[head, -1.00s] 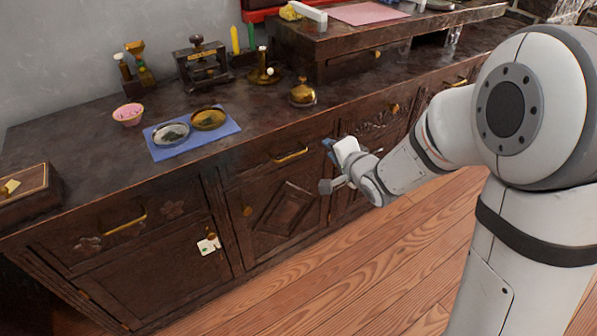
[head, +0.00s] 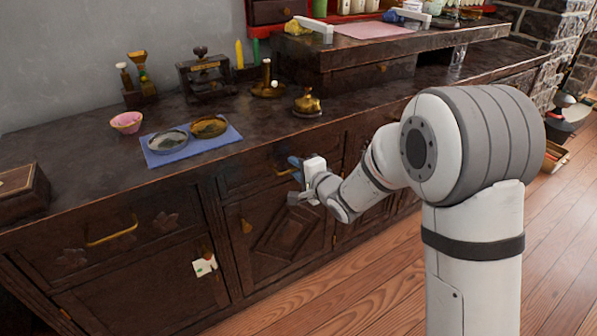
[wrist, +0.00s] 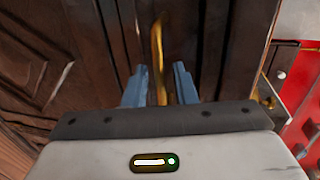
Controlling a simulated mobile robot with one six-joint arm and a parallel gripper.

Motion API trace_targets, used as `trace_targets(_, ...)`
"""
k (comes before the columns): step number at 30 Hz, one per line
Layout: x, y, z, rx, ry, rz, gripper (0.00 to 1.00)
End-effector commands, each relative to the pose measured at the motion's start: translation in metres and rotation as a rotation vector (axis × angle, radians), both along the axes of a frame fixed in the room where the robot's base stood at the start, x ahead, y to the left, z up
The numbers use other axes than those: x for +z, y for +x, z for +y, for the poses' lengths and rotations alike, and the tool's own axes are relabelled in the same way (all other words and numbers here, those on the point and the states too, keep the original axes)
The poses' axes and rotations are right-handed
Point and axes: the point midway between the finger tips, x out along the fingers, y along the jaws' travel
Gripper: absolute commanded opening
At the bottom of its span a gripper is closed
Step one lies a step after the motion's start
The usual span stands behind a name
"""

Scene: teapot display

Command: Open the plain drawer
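The plain drawer (head: 245,176) is the dark wooden drawer in the middle of the cabinet, its face without carved flowers; it looks shut. Its brass handle (head: 281,172) is partly hidden by my gripper (head: 294,174) in the head view. In the wrist view, the handle (wrist: 158,58) runs between the two blue fingers of my gripper (wrist: 158,80). The fingers are apart, with a gap on each side of the handle. I cannot tell how far they reach past it.
A left drawer (head: 135,232) with carved flowers and a brass handle is beside it. Cabinet doors are below, one with a white tag (head: 204,266). On the counter (head: 75,165) stand a pink bowl (head: 127,122), a blue mat (head: 165,160) with two dishes, and a brass pot (head: 307,103).

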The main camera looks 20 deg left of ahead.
Motion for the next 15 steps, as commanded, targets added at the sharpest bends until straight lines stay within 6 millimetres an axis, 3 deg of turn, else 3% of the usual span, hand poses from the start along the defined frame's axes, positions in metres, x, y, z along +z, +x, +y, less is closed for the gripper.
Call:
trace_targets(7, 0.0001, 0.0006, 0.0001, -0.001, 0.0, 0.0, 0.24)
trace_targets(15, 0.0001, 0.0007, -0.0004, -0.002, 0.0, 0.0, 0.02)
